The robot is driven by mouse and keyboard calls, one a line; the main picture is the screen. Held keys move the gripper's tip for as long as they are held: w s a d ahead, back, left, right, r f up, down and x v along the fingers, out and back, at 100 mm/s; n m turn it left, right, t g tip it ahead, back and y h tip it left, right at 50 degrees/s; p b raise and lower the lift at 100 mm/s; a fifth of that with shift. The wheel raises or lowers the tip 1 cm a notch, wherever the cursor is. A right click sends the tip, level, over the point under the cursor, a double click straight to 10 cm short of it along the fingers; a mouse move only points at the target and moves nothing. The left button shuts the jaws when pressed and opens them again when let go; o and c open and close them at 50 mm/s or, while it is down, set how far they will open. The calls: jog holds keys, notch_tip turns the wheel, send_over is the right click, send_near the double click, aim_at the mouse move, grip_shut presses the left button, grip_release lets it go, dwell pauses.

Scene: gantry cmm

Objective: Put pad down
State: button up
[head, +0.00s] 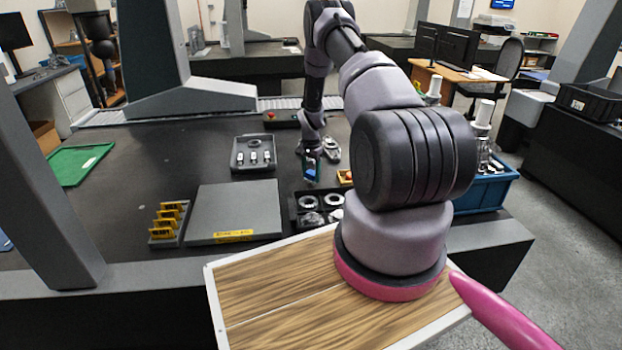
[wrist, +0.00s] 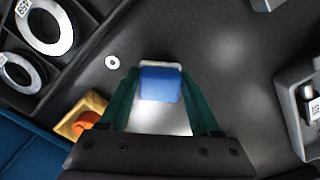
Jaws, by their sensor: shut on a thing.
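The pad is a small blue block with a pale far edge. It sits between the green fingers of my gripper (wrist: 160,98) in the wrist view, where the pad (wrist: 160,86) is seen over the dark table top (wrist: 220,55). My gripper is shut on it. In the head view my gripper (head: 311,163) hangs low over the black table, with a bit of blue at its tip. I cannot tell whether the pad touches the table. A bright white patch shows between the fingers, below the pad in the picture.
A grey tray with small parts (head: 253,167) is left of my gripper. A black tray of rings (wrist: 12,98) and a yellow box with an orange thing (wrist: 82,118) are near. A small washer (wrist: 112,62) lies beside the pad. A blue bin (head: 487,193) stands right.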

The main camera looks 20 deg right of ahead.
jog(key=shift+f, duration=0.9)
jog(key=o, duration=1.5)
jog(key=shift+f, duration=0.1)
jog(key=shift+c, duration=0.2)
